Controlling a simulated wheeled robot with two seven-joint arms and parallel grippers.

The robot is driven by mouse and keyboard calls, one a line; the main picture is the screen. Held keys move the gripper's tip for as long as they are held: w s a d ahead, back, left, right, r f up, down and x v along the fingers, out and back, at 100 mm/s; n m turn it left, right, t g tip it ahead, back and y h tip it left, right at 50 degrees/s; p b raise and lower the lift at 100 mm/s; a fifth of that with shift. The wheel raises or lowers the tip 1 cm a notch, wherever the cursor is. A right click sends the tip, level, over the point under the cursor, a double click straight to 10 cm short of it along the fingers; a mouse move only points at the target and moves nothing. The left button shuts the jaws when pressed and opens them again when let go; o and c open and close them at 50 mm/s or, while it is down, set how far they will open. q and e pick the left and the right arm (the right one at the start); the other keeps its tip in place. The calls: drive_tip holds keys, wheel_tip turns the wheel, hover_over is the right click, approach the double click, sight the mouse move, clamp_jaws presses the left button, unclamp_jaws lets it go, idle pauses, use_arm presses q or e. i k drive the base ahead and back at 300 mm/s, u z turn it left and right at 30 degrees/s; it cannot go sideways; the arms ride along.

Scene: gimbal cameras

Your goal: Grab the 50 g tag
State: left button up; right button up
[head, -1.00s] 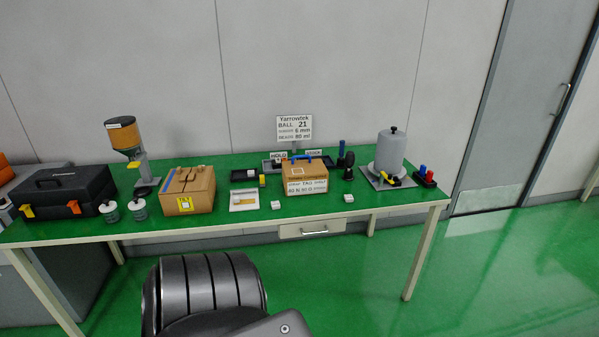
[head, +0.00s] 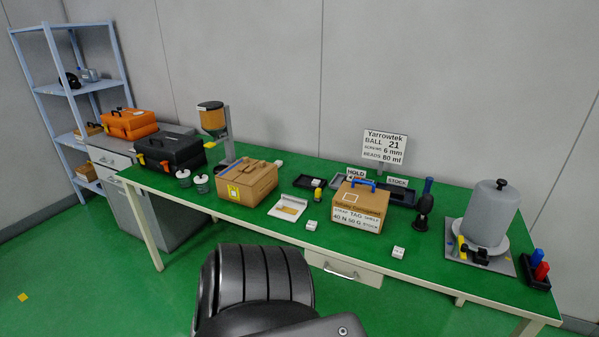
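I cannot pick out a tag that reads 50 g for certain. A cardboard box (head: 361,203) with a blue handle on top stands on the green table. Neither of my grippers is in view.
The green table (head: 330,245) also bears a wider cardboard box (head: 247,180), a white tray (head: 287,207), dark trays (head: 310,182), a sign (head: 384,147), a grey cylinder (head: 490,213) and a dispenser (head: 212,120). Toolboxes (head: 170,150) and a blue shelf rack (head: 70,75) stand left.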

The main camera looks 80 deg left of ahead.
sight(312, 226)
drive_tip(key=u, duration=0.9)
drive_tip(key=i, duration=0.9)
drive_tip(key=u, duration=1.05)
